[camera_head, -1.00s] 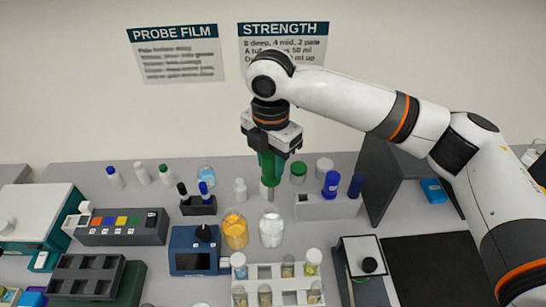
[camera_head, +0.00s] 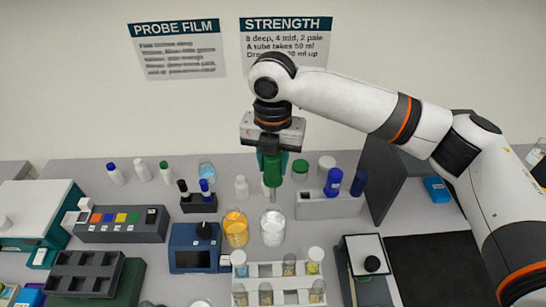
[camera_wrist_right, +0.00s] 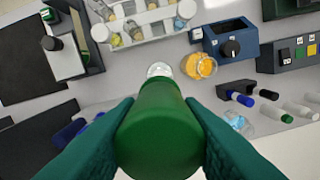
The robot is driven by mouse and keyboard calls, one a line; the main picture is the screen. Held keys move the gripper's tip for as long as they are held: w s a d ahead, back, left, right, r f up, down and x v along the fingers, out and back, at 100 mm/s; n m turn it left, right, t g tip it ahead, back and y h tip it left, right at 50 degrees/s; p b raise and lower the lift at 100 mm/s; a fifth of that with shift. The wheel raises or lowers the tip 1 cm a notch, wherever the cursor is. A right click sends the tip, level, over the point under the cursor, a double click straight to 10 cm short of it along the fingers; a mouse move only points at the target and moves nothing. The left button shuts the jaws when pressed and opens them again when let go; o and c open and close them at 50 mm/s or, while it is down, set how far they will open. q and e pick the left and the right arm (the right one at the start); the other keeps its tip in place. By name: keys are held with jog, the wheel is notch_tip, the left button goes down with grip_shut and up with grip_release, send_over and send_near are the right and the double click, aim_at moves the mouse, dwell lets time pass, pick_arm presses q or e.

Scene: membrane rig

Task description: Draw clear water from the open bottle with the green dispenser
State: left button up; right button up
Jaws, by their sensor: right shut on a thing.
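My right gripper (camera_head: 272,150) is shut on the green dispenser (camera_head: 271,170) and holds it upright with its narrow tip pointing down. The open bottle of clear water (camera_head: 272,228) stands on the bench below it. The tip appears just above or at the bottle's mouth in the head view; I cannot tell whether it is inside. In the right wrist view the dispenser's green body (camera_wrist_right: 160,130) fills the space between the teal fingers, and the clear bottle (camera_wrist_right: 158,70) is partly hidden beyond it. My left gripper is not in view.
An orange-liquid bottle (camera_head: 236,228) stands close to the left of the clear one. A white tube rack (camera_head: 278,270) is in front, a blue device (camera_head: 193,250) to the left. A grey holder with blue-capped items (camera_head: 325,206) is behind right.

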aim_at(273, 201)
jog(key=shift+n, duration=0.9)
notch_tip(273, 201, down, 4)
jog(key=b, duration=0.5)
jog(key=shift+r, duration=0.1)
jog(key=shift+f, duration=2.85)
jog(key=shift+o, duration=0.9)
jog(key=c, duration=0.4)
jog(key=shift+f, duration=0.1)
